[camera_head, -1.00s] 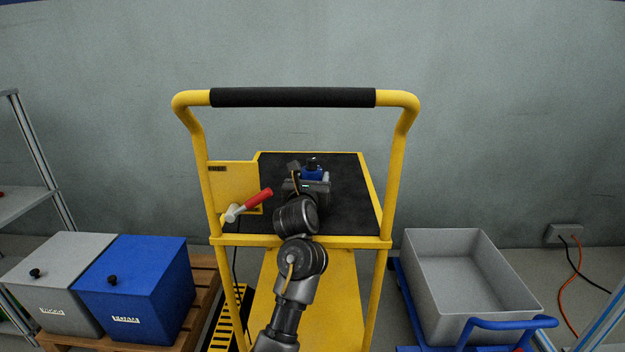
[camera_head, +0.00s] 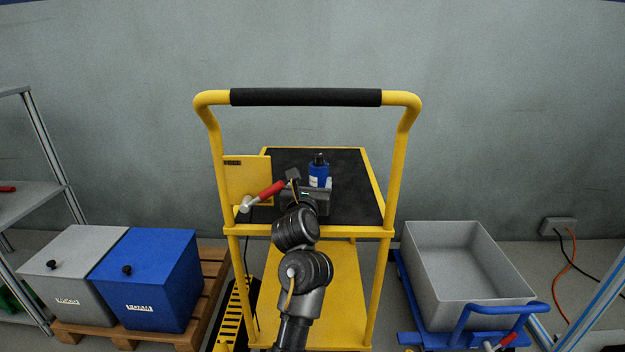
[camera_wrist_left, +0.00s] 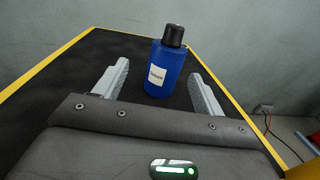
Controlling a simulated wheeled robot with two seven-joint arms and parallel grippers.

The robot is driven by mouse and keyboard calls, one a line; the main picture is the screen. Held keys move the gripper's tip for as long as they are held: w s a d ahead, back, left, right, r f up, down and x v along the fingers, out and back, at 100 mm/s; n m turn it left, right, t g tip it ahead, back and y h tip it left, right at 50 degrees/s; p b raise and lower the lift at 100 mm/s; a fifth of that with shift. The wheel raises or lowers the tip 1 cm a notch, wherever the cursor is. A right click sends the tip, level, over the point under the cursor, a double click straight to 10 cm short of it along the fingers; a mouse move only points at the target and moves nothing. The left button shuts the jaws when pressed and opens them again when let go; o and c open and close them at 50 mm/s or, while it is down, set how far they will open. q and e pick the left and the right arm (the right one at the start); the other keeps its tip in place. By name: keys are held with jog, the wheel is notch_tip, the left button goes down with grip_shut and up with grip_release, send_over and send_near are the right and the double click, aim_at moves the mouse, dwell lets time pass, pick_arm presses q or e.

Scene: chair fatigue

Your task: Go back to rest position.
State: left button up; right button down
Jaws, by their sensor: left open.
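My left gripper (camera_wrist_left: 160,88) is open in the left wrist view, its two pale fingers spread apart. A blue bottle (camera_wrist_left: 168,68) with a black cap and a white label stands upright between and beyond the fingers, and no contact shows. In the head view the blue bottle (camera_head: 318,174) stands on the black top of the yellow cart (camera_head: 366,160). My left wrist covers the gripper's fingers there. My right gripper is not in view.
A red-handled lever (camera_head: 265,195) sits at the cart's left side. Blue (camera_head: 150,280) and grey (camera_head: 75,270) boxes stand on a wooden pallet at left. A grey bin (camera_head: 470,270) on a blue trolley is at right. The cart's handle (camera_head: 305,97) rises above the top.

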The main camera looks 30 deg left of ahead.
pick_arm(q)
jog(key=shift+d, duration=0.15)
jog(key=shift+w+d, duration=0.15)
jog(key=shift+d, duration=0.1)
